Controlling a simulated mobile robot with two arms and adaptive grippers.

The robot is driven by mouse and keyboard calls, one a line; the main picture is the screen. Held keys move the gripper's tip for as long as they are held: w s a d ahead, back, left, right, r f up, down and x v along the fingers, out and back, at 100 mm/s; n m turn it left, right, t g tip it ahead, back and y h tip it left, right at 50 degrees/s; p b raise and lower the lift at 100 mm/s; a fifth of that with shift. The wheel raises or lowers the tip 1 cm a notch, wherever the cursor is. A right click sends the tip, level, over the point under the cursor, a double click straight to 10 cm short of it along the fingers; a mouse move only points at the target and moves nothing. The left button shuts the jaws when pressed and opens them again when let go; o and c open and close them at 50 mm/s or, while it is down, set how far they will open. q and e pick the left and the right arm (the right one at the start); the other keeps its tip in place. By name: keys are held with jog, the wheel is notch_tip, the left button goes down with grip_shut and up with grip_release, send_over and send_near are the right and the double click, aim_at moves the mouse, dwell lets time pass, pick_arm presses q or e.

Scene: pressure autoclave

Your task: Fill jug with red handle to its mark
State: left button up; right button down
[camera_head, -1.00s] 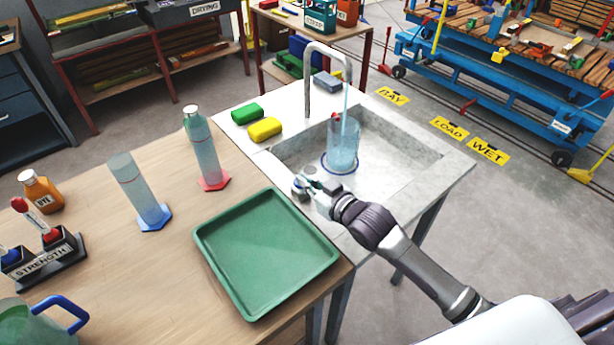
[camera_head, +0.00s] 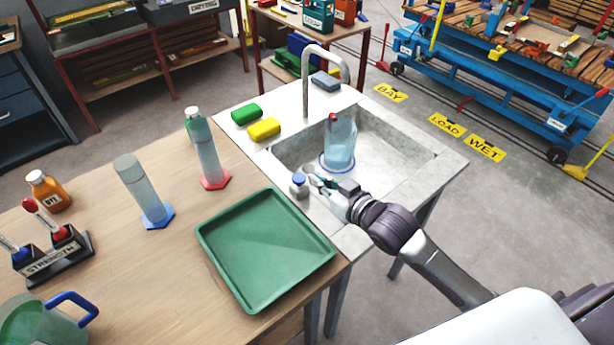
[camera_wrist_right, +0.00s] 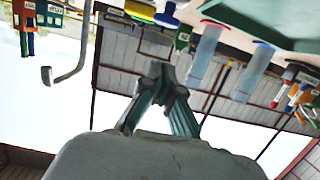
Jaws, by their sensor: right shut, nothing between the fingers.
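The clear jug (camera_head: 341,136) stands upright in the sink (camera_head: 400,155), on a blue ring below the tap spout (camera_head: 325,52). A red part shows at its top left, and its handle is otherwise hard to make out. Bluish water shows in its lower part; I cannot make out its mark. No stream falls from the spout. A blue-topped tap knob (camera_head: 299,186) sits on the sink's near rim. My right gripper (camera_head: 312,177) is shut and empty, just right of the knob; it also shows in the right wrist view (camera_wrist_right: 157,72). My left gripper is out of view.
A green tray (camera_head: 265,250) lies on the bench, with two tall cylinders (camera_head: 143,190) (camera_head: 206,150) behind it. A blue-handled jug (camera_head: 40,322) stands at lower left.

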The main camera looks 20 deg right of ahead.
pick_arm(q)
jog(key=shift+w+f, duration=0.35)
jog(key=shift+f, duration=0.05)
pick_arm(e)
jog(key=v, duration=0.4)
jog(key=shift+d+r, duration=0.1)
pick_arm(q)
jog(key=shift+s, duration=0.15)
pick_arm(e)
jog(key=shift+w, duration=0.1)
